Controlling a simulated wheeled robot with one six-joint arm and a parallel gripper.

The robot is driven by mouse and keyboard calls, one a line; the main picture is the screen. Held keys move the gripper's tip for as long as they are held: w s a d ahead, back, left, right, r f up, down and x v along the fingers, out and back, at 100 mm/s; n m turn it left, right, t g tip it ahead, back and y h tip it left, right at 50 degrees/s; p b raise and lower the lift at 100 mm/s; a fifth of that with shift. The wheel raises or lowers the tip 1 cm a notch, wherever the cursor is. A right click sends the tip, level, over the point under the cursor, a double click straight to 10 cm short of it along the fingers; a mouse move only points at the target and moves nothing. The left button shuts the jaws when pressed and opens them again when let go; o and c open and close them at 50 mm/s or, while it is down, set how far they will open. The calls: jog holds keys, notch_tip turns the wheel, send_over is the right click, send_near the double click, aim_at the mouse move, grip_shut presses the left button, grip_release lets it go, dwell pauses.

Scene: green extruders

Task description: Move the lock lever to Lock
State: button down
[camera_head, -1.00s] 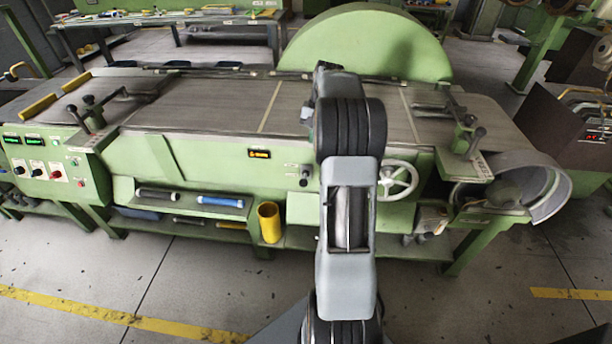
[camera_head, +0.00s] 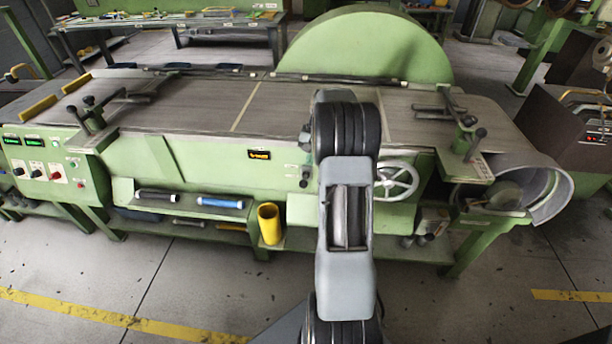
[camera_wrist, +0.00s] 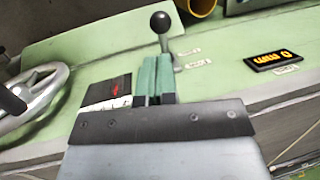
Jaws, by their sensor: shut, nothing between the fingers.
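The lock lever (camera_wrist: 163,38) has a round black knob on a thin metal shaft. In the wrist view it stands just beyond my gripper's fingertips, slightly to their right. Small labels (camera_wrist: 199,63), too blurred to read, lie beside its base. In the head view the lever (camera_head: 305,176) sits on the green machine's front, just left of my arm. My gripper (camera_wrist: 154,68) has green fingers pressed together with nothing between them. Whether it touches the lever shaft is unclear. My arm hides most of the gripper in the head view.
A spoked handwheel (camera_wrist: 34,98) is on the left in the wrist view. A display with orange characters (camera_wrist: 274,60) is on the right. A yellow bin (camera_head: 269,222) stands on the lower shelf. The floor in front of the machine is clear.

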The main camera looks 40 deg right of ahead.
aim_at(305, 181)
jog(key=shift+x, duration=3.4)
jog(key=shift+f, duration=0.1)
